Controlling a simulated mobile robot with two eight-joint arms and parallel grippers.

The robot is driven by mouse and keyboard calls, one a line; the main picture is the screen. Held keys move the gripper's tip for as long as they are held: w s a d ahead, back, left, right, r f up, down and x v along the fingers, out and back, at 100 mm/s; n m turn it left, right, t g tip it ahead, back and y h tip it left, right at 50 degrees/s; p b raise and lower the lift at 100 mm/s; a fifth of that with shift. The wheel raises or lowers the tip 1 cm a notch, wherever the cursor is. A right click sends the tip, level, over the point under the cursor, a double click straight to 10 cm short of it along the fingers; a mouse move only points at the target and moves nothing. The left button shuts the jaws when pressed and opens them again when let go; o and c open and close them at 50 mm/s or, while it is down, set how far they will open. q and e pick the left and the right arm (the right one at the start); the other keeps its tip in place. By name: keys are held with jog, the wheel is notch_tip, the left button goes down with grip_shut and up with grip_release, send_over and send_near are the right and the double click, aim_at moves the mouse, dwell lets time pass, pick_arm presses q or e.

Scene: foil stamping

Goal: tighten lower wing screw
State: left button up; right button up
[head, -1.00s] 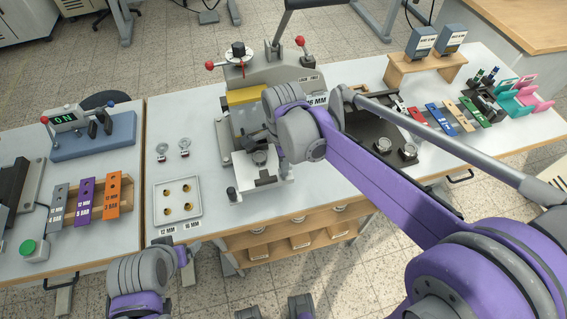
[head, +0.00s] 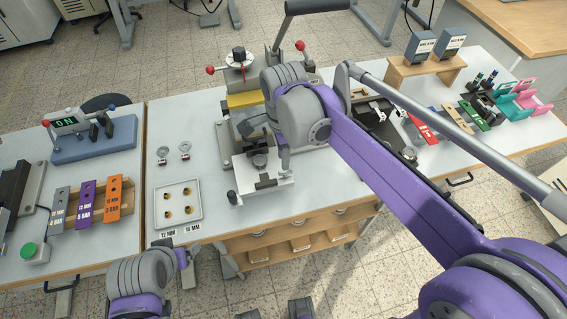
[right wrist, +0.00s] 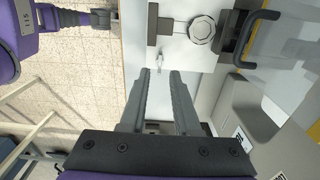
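The stamping press (head: 245,100) stands in the middle of the table, with a pale plate (head: 244,182) at its front. In the right wrist view the plate (right wrist: 185,52) carries a round knob (right wrist: 202,30) and a dark T-shaped piece (right wrist: 160,28). A small pale wing-shaped screw (right wrist: 160,58) sits near the plate's edge, just beyond my fingertips. My right gripper (right wrist: 160,73) is open, its two fingers apart with nothing between them. In the head view the right gripper (head: 285,168) is at the plate's right side. My left gripper (head: 185,260) is low at left; its fingers are unclear.
A tray (head: 160,214) with several brass pieces lies left of the press. Two small round-headed parts (head: 184,147) lie behind it. Coloured bars (head: 86,200) stand at far left. The press's large lever (head: 318,6) rises behind my right arm.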

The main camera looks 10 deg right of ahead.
notch_tip(320, 180, up, 5)
jog(key=shift+r, duration=0.1)
dwell(0.6)
jog(key=s+d+f+n+t, duration=0.2)
jog(key=s+d+f+n, duration=0.1)
jog(key=s+f+n, duration=0.2)
jog(key=s+d+f+n+t, duration=0.3)
jog(key=s+f+n, duration=0.3)
jog(key=s+n, duration=0.3)
jog(key=d+n, duration=0.1)
jog(key=n, duration=0.2)
jog(key=shift+s+d+f+n+p, duration=0.15)
jog(key=shift+s+f+n+p, duration=0.15)
jog(key=shift+n+p, duration=0.1)
